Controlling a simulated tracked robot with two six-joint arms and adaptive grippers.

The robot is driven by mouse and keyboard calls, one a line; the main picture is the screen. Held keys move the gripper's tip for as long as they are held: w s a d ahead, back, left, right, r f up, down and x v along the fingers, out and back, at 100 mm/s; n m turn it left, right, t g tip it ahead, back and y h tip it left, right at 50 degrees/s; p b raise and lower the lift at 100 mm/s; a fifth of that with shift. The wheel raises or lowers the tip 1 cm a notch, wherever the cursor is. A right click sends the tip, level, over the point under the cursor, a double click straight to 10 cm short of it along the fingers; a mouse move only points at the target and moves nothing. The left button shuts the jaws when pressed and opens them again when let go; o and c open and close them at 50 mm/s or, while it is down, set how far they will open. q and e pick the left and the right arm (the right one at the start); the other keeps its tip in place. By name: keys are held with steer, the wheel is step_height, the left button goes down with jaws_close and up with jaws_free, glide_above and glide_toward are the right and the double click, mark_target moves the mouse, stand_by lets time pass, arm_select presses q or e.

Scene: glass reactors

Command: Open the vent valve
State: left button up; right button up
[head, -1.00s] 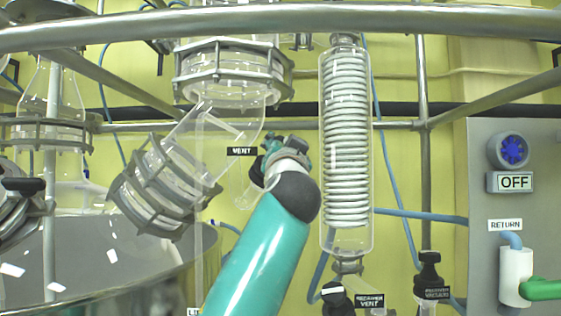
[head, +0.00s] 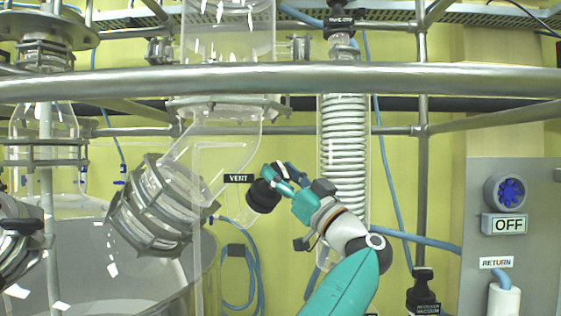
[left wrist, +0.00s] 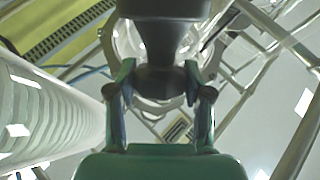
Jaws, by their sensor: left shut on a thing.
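The vent valve has a black knob (head: 262,196) beside the black VENT label (head: 239,178), on a short glass branch of the glass pipe. My left gripper (head: 270,179) reaches it from the lower right and is shut on the knob. In the left wrist view the dark knob (left wrist: 160,82) sits between the two fingers of the left gripper (left wrist: 160,100). The angle of the valve cannot be read clearly. My right gripper is not in view.
A coiled glass condenser (head: 343,150) stands just behind and right of my arm. A steel rail (head: 420,78) crosses in front, above the gripper. A clamped glass joint (head: 155,208) is at left. A grey panel with an OFF sign (head: 504,224) is at right.

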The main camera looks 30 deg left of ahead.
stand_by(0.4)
arm_select(q)
steer(key=o, duration=1.2)
steer(key=shift+s+a, duration=0.1)
steer(key=shift+s, duration=0.05)
steer(key=shift+c, duration=0.2)
steer(key=shift+f, duration=0.1)
steer(key=shift+d+f, duration=0.2)
steer(key=shift+d, duration=0.35)
steer(key=v, duration=1.1)
steer(key=shift+a+f, duration=0.1)
steer(key=shift+f, duration=0.05)
steer(key=shift+c, duration=0.6)
